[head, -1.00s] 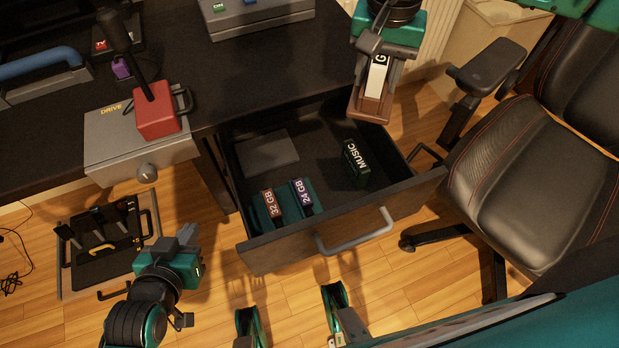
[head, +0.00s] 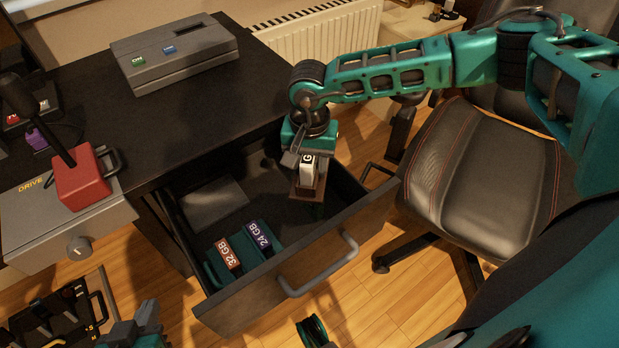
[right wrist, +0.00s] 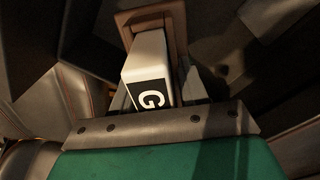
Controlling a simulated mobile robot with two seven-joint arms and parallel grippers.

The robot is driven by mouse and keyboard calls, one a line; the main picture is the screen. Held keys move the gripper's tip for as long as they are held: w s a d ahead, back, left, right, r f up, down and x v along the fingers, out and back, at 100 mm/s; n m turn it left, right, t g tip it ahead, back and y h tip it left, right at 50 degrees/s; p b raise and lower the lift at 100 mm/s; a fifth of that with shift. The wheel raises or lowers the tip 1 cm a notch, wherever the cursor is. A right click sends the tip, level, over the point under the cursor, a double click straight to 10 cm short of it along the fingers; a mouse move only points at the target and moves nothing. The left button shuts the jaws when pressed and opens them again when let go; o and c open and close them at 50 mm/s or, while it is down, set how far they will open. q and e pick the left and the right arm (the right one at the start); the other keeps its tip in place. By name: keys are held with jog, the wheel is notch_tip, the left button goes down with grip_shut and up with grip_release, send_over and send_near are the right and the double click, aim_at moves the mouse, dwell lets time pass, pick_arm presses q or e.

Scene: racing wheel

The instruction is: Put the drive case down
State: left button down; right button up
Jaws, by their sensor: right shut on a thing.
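My right gripper (head: 306,163) is shut on the drive case, a white block marked G in a brown surround (head: 306,190). It holds the case over the right part of the open drawer (head: 330,246). In the right wrist view the white block (right wrist: 148,68) stands between the fingers, with the brown frame around its far end. Whether the case touches the drawer floor I cannot tell. My left gripper (head: 146,318) is partly in view at the bottom left, away from the drawer; its jaw opening is unclear.
In the drawer, a brown 32 GB piece (head: 229,254) and a purple 24 GB piece (head: 259,236) sit in a teal holder, beside a flat grey item (head: 214,203). A black chair (head: 490,185) stands right of the drawer. The desk (head: 170,130) is behind it.

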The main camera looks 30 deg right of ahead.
notch_tip(320, 180, down, 4)
jog(key=shift+r+b, duration=0.1)
jog(key=shift+b, duration=0.35)
jog(key=shift+s+f, duration=0.1)
jog(key=shift+f, duration=0.25)
grip_shut()
jog(key=o, duration=1.1)
grip_release()
jog(key=shift+s+f, duration=0.1)
jog(key=shift+f, duration=0.05)
jog(key=shift+c, duration=0.2)
jog(key=shift+o, duration=1.1)
jog(key=shift+d, duration=0.1)
jog(key=r+p, duration=0.2)
jog(key=r, duration=1)
jog(key=shift+a+r, duration=0.2)
